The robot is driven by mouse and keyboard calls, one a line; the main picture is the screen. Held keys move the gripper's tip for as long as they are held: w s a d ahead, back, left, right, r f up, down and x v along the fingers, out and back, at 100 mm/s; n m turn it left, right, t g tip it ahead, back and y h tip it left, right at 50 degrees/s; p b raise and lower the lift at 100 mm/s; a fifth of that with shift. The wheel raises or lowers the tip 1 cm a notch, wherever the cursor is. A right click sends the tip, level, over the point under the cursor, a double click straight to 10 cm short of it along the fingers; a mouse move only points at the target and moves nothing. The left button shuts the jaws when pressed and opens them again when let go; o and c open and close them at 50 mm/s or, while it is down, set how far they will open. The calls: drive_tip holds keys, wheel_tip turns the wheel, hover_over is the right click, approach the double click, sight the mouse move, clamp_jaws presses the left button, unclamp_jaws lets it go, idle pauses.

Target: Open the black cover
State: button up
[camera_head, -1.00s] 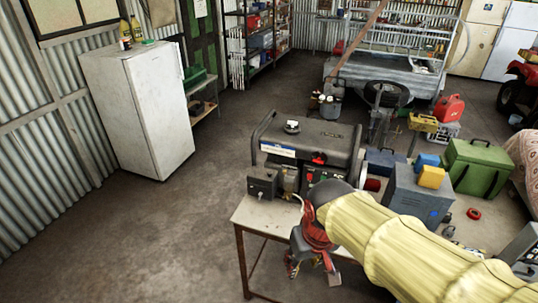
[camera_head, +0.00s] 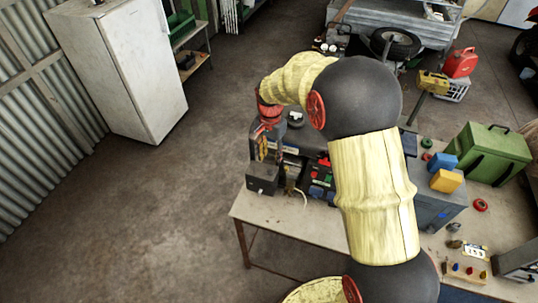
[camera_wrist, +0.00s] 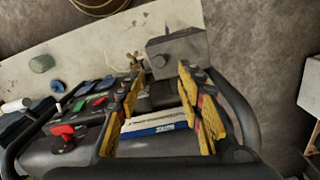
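A black generator (camera_head: 318,140) stands on the table; my arm hides part of it. A dark box-shaped cover (camera_head: 262,178) with a small knob sits at its near left corner and looks closed. A round cap (camera_head: 296,119) is on the tank top. My gripper (camera_head: 264,152) points down over the generator's left end, behind the box. In the wrist view, my gripper (camera_wrist: 160,68) has its two yellow-and-black fingers spread, with nothing held between them. The dark box (camera_wrist: 180,53) lies just beyond the fingertips, apart from them as far as I can tell.
The generator's tubular frame (camera_wrist: 243,118) curves close beside the right finger. Red and green controls (camera_wrist: 90,108) line its front. The table (camera_head: 290,228) has bare room at its front left. A grey-blue metal case (camera_head: 440,205) stands right of my arm.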

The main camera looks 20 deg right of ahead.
sight(270, 170)
drive_tip(key=shift+r+m, duration=0.3)
drive_tip(key=shift+m, duration=0.1)
drive_tip(key=shift+s+m, duration=0.15)
drive_tip(key=shift+m, duration=0.35)
drive_tip(key=shift+f, duration=3.9)
drive_tip(key=c, duration=0.3)
clamp_jaws()
